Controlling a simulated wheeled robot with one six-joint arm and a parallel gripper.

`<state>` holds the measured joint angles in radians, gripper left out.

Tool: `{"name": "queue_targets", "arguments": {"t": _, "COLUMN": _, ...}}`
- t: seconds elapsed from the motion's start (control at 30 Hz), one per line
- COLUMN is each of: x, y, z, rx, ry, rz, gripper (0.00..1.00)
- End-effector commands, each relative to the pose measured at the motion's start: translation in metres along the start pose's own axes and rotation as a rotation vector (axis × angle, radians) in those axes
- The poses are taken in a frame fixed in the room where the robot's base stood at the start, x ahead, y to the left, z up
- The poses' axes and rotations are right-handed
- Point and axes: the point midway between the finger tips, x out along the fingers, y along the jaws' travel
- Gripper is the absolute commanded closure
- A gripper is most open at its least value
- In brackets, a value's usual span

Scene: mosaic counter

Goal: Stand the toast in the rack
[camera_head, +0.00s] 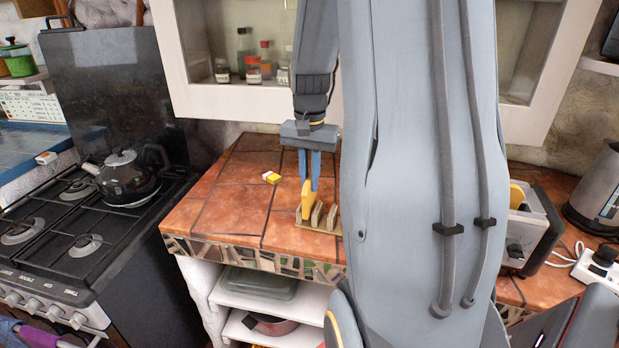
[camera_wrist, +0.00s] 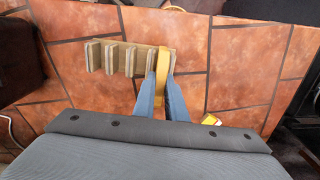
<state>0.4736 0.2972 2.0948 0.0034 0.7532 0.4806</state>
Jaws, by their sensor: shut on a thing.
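The yellow toast slice (camera_head: 307,203) is upright between the blue fingertips of my gripper (camera_head: 309,183), which is shut on it. The wooden rack (camera_head: 325,222) stands on the tiled counter, with several upright dividers. The toast is at the rack's left end in the head view. In the wrist view the toast (camera_wrist: 162,72) is at the right end of the rack (camera_wrist: 110,58), beside the last visible divider and overlapping the base. I cannot tell whether its lower edge touches the base. My arm hides part of the counter right of the rack.
A small yellow-and-white box (camera_head: 271,177) lies behind and left of the rack. A toaster (camera_head: 530,228) and a kettle (camera_head: 598,190) stand at the right. A stove with a black teapot (camera_head: 127,177) is at the left. The counter left of the rack is clear.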

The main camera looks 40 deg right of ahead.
Motion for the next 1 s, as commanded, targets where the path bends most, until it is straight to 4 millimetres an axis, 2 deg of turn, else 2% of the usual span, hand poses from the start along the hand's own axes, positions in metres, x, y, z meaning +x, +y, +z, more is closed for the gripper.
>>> {"name": "queue_targets", "arguments": {"t": 0.43, "x": 0.013, "y": 0.0, "z": 0.0, "rx": 0.0, "ry": -0.001, "rz": 0.001, "gripper": 0.97}}
{"name": "queue_targets", "arguments": {"t": 0.73, "x": 0.013, "y": 0.0, "z": 0.0, "rx": 0.0, "ry": -0.001, "rz": 0.0, "gripper": 0.97}}
{"name": "queue_targets", "arguments": {"t": 0.8, "x": 0.013, "y": 0.0, "z": 0.0, "rx": 0.0, "ry": 0.0, "rz": 0.0, "gripper": 0.8}}
{"name": "queue_targets", "arguments": {"t": 0.83, "x": 0.013, "y": 0.0, "z": 0.0, "rx": 0.0, "ry": 0.0, "rz": 0.0, "gripper": 0.78}}
{"name": "queue_targets", "arguments": {"t": 1.0, "x": 0.013, "y": 0.0, "z": 0.0, "rx": 0.0, "ry": 0.0, "rz": 0.0, "gripper": 0.78}}
